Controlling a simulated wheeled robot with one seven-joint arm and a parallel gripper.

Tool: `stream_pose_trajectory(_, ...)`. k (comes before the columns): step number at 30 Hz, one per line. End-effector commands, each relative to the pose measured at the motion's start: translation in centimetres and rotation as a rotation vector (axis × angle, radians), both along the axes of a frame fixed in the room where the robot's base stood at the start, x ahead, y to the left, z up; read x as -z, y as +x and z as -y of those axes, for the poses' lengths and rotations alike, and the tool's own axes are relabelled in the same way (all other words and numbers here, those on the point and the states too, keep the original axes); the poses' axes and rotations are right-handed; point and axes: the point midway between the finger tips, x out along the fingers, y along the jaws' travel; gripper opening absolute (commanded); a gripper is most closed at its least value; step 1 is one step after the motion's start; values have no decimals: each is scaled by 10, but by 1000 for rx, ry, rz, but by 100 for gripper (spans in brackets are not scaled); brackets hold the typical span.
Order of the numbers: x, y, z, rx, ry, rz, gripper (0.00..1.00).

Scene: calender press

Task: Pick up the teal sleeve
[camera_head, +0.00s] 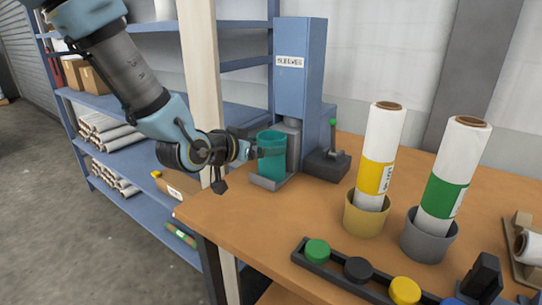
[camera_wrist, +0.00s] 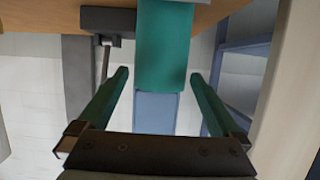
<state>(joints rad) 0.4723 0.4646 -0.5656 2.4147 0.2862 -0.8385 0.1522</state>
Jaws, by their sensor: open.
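The teal sleeve (camera_head: 271,158) stands upright on a small grey tray-like base (camera_head: 270,182) at the foot of the blue press (camera_head: 300,75). My gripper (camera_head: 252,153) is level with the sleeve, at its left side in the head view. In the wrist view the sleeve (camera_wrist: 163,48) appears centred between the two fingertips of my open gripper (camera_wrist: 160,75), with a visible gap on each side. The fingers look teal too. I cannot tell how far the fingertips reach along the sleeve's sides, and the sleeve's far side is hidden.
A dark block with a green-tipped lever (camera_head: 328,162) stands right of the press. Two rolls stand in a yellow cup (camera_head: 366,218) and a grey cup (camera_head: 428,242). A black tray of coloured round pieces (camera_head: 335,275) lies in front. A pale post (camera_head: 199,60) rises behind my arm.

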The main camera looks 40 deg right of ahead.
Motion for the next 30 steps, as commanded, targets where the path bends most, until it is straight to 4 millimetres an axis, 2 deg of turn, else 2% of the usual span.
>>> stream_pose_trajectory(10,16,10,35,0,0,-2,100)
stream_pose_trajectory(20,20,12,41,0,1,0,100)
stream_pose_trajectory(30,20,12,41,0,1,0,63)
